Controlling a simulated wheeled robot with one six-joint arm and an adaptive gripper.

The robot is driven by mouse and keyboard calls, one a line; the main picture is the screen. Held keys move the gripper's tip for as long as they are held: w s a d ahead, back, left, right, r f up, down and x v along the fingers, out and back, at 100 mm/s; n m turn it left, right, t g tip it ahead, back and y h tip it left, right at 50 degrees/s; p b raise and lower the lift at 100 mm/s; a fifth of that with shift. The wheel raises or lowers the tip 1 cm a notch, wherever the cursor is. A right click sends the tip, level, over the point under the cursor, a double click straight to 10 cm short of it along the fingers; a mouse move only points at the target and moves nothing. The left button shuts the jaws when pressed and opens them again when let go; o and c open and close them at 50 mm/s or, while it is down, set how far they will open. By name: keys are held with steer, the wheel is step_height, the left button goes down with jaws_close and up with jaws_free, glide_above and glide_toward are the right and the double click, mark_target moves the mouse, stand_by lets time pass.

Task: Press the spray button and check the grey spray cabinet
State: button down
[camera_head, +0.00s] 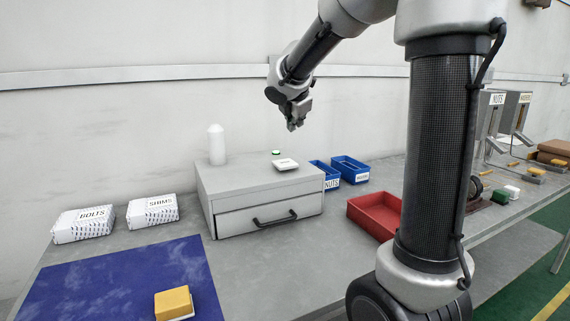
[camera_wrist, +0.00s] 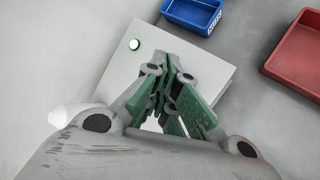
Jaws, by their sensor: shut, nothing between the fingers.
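A grey cabinet (camera_head: 235,185) with one drawer and a dark handle (camera_head: 274,219) stands on the bench in the head view. Its drawer looks shut. On its top are a white bottle-like cylinder (camera_head: 216,146), a small green button (camera_head: 276,152) at the back and a small white plate (camera_head: 286,164) with unreadable lettering. In the wrist view the cabinet top (camera_wrist: 205,65) lies below my gripper, with the green button (camera_wrist: 134,44) up and left of the fingertips. My gripper (camera_head: 292,126) is shut and empty, pointing down above the cabinet and apart from the button.
Blue bins (camera_head: 350,164) and a red tray (camera_head: 359,211) stand right of the cabinet. White boxes marked BOLTS (camera_head: 84,225) and SHIMS (camera_head: 152,211) stand left. A blue mat (camera_head: 110,285) with a yellow block (camera_head: 173,302) lies in front. The air around my gripper is clear.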

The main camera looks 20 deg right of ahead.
steer(key=w, duration=0.1)
steer(key=w+n, duration=0.1)
steer(key=w+a+n, duration=0.1)
steer(key=shift+f, duration=0.25)
steer(key=shift+f, duration=0.15)
glide_toward(288, 160)
steer(key=shift+w+d+f, duration=0.4)
steer(key=shift+w, duration=0.35)
steer(key=shift+w+d+f, duration=0.4)
steer(key=shift+w+f, duration=0.05)
steer(key=shift+w, duration=0.3)
steer(key=shift+w+d+f, duration=0.35)
steer(key=shift+w+f, duration=0.05)
steer(key=shift+w, duration=0.35)
steer(key=shift+f, duration=0.4)
steer(key=shift+f, duration=0.8)
stand_by(0.3)
steer(key=shift+r, duration=1.25)
